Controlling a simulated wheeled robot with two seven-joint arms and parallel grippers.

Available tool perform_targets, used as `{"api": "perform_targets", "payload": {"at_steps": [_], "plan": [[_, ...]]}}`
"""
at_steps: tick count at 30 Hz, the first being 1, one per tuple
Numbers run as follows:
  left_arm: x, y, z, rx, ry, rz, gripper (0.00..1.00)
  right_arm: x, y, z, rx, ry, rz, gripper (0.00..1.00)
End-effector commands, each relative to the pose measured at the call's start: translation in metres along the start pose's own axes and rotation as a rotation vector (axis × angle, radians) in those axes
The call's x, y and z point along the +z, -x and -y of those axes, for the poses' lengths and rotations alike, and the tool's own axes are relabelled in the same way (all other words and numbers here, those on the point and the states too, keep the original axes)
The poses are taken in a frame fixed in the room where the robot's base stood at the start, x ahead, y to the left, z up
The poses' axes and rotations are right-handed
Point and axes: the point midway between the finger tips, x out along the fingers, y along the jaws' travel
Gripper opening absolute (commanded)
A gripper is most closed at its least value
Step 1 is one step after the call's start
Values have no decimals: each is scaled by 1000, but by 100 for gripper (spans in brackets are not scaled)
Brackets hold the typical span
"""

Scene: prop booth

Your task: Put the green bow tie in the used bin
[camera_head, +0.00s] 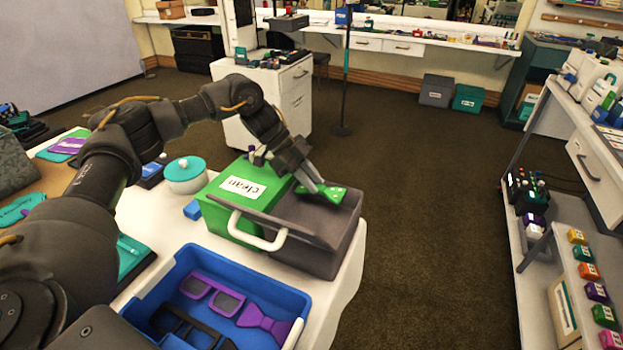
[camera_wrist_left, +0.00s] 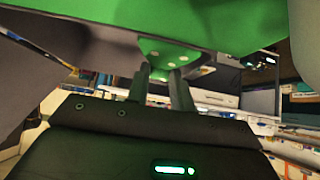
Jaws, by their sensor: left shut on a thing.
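The green bow tie (camera_head: 331,195), with light dots, is held in the jaws of my left gripper (camera_head: 319,188) above the grey bin (camera_head: 308,259). It also shows in the left wrist view (camera_wrist_left: 168,50), at the tips of the left gripper's fingers (camera_wrist_left: 160,74). The grey bin stands right beside a green bin (camera_head: 232,206) labelled "clean". No label shows on the grey bin's visible sides. The gripper partly covers the bow tie, so I cannot tell if it touches the grey bin. My right gripper is not in view.
A blue tray (camera_head: 295,299) in front holds purple glasses (camera_head: 212,293), a purple bow tie (camera_head: 264,323) and black glasses. A white handle (camera_head: 256,236) juts out before the bins. Open floor lies right of the table.

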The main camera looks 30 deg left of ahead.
Motion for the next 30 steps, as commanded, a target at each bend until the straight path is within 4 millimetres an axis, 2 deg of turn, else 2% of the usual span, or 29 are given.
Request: {"api": "perform_targets", "payload": {"at_steps": [9, 18, 19, 20, 30], "plan": [[4, -4, 0, 1, 1, -1, 0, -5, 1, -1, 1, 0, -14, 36], [8, -8, 0, 0, -1, -1, 0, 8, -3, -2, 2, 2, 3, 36], [8, -8, 0, 0, -1, -1, 27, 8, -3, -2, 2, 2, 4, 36], [8, -8, 0, 0, -1, -1, 31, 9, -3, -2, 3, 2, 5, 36], [6, -6, 0, -1, -1, -1, 32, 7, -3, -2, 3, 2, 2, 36]]}}
